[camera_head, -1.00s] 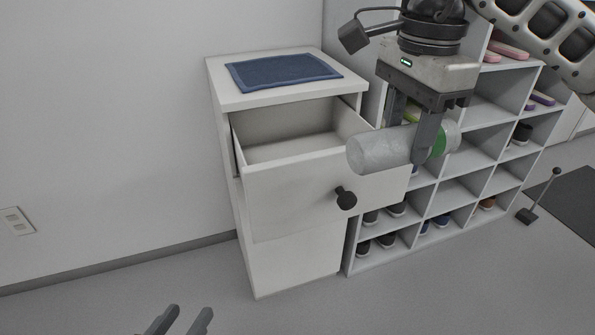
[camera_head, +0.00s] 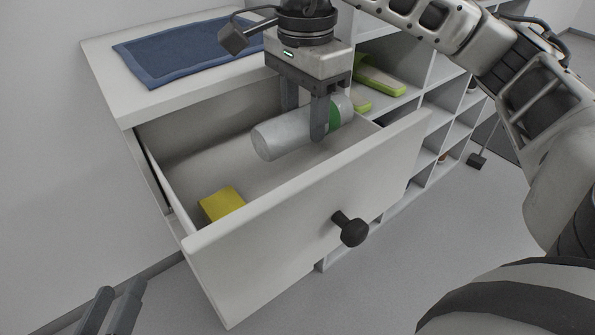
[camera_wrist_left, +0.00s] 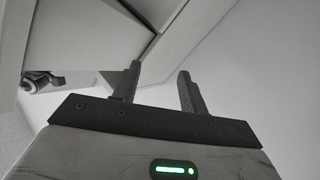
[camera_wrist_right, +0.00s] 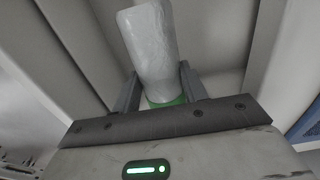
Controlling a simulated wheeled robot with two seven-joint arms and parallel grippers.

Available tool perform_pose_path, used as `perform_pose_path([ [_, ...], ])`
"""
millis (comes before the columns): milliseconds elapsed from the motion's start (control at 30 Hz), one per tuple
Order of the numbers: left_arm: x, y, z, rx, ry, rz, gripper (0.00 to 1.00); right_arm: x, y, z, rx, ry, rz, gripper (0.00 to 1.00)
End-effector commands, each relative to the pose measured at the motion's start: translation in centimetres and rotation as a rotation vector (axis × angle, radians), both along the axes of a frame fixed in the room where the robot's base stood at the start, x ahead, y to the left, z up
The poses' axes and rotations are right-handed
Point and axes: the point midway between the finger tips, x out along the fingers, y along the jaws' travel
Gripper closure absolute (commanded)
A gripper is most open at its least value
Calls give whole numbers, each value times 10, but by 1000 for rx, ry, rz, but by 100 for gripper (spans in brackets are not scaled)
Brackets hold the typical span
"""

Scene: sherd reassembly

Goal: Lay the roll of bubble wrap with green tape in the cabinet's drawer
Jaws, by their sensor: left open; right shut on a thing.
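The roll of bubble wrap (camera_head: 284,134) is whitish, with a band of green tape near one end. My right gripper (camera_head: 306,124) is shut on it near the tape, and it lies roughly level over the open drawer. In the right wrist view the roll (camera_wrist_right: 150,45) sticks out between the fingers (camera_wrist_right: 164,92), with the green band at them. The cabinet's drawer (camera_head: 300,215) is pulled out, with a black knob on its front. My left gripper (camera_head: 112,308) is open and empty at the lower left, and its fingers (camera_wrist_left: 158,85) also show in the left wrist view.
A yellow block (camera_head: 221,204) lies in the drawer near its front left corner; the rest of the visible drawer floor is bare. A folded blue cloth (camera_head: 180,48) lies on the cabinet top (camera_head: 105,75). A shelf unit with green shoes (camera_head: 378,78) stands to the right.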

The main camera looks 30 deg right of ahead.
Motion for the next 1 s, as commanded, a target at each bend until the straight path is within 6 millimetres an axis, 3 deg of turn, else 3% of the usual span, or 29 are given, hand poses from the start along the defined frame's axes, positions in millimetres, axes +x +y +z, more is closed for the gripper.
perform_pose_path([
  [33, 0, -1, -2, -25, -6, -2, 57, -1, -1, -18, -2, 3, -1, 79],
  [100, 0, -2, 0, -55, -10, -7, 57, 0, -1, -31, -2, 2, -1, 79],
  [367, 6, -1, 11, -65, -84, -4, 57, 0, 0, -56, -1, 0, 1, 79],
  [533, 15, 2, 26, -30, -225, 9, 57, 0, -1, -81, -1, 2, 0, 79],
  [1000, 18, 4, 36, -8, -301, 18, 57, 0, 0, -89, 0, -1, 0, 79],
])
